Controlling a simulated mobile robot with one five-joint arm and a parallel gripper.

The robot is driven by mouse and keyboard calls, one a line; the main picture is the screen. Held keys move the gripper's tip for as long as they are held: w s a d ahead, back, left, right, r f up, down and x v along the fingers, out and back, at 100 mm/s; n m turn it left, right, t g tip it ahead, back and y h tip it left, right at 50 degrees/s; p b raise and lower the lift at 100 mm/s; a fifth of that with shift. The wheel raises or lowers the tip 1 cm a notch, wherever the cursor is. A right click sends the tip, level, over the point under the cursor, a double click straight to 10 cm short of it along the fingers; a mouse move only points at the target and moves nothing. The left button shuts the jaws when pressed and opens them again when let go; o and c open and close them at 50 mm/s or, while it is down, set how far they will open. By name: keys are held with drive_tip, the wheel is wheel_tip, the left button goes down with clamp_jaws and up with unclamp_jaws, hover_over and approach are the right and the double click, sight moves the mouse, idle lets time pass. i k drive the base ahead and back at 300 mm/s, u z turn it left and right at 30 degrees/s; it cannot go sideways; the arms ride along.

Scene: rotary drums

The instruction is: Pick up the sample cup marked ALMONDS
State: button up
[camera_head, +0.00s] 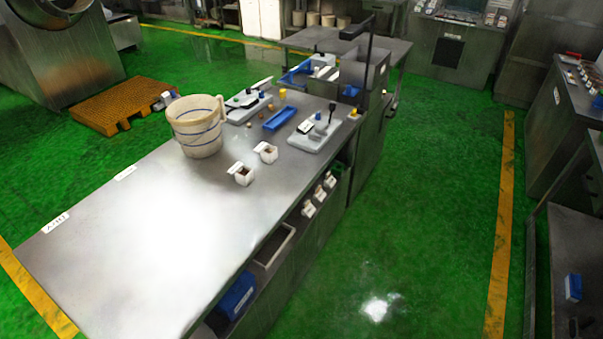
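The nearer cup (244,177) and the farther cup (268,154) each have a white tag at the top and brownish contents. The writing on the tags is too small to read, so I cannot tell which one is marked ALMONDS. The cups stand apart, a little right of and nearer than a large cream bucket (196,128) with blue bands. My gripper does not show in this view.
Behind the cups are a blue tray (279,118), a grey scale-like device (315,135) and another device (247,105). The table's near part is bare. Green floor (430,220) is open on the right.

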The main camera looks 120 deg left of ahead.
sight(244, 175)
drive_tip(key=z, duration=2.8)
drive_tip(key=k, duration=2.8)
drive_tip(key=z, duration=1)
